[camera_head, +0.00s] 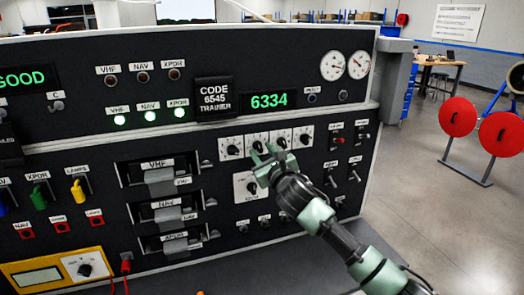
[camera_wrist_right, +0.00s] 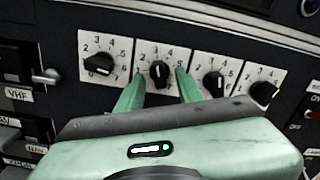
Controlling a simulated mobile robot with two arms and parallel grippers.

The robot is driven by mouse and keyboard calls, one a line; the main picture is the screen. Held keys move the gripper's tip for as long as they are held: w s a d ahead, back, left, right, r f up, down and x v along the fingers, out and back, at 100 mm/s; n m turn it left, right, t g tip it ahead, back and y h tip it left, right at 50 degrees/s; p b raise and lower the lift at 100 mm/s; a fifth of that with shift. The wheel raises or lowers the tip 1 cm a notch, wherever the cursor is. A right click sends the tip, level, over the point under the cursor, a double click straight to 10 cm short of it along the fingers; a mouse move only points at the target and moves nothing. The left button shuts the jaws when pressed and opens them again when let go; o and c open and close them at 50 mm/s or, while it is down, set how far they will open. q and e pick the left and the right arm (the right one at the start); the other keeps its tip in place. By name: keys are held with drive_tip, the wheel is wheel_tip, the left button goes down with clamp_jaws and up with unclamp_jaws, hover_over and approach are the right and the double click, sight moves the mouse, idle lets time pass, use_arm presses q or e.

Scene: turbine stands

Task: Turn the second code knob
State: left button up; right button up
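The second code knob (camera_wrist_right: 158,72) is a black dial on a white numbered plate, second from the left in a row; it also shows in the head view (camera_head: 257,147). My right gripper (camera_wrist_right: 160,80) is open, with one green finger on each side of this knob and a visible gap to it on both sides. In the head view my right gripper (camera_head: 267,157) reaches the knob row from the lower right. The green code display (camera_head: 268,101) reads 6334. My left gripper is not in view.
The first knob (camera_wrist_right: 100,64), third knob (camera_wrist_right: 213,84) and fourth knob (camera_wrist_right: 263,93) sit close beside it. A larger dial (camera_head: 248,187) and toggle switches (camera_head: 335,142) are near my right gripper. Red discs (camera_head: 458,117) stand right of the panel over open floor.

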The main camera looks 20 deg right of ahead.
drive_tip(key=shift+w, duration=0.1)
clamp_jaws()
idle(0.3)
drive_tip(key=m+p, duration=0.1)
drive_tip(key=m, duration=0.2)
drive_tip(key=m+p, duration=0.1)
drive_tip(key=m, duration=0.3)
drive_tip(key=shift+a+m, duration=0.15)
drive_tip(key=shift+m, duration=0.15)
drive_tip(key=m+p, duration=0.1)
drive_tip(key=m, duration=0.3)
drive_tip(key=shift+m, duration=2.1)
drive_tip(key=shift+a, duration=0.1)
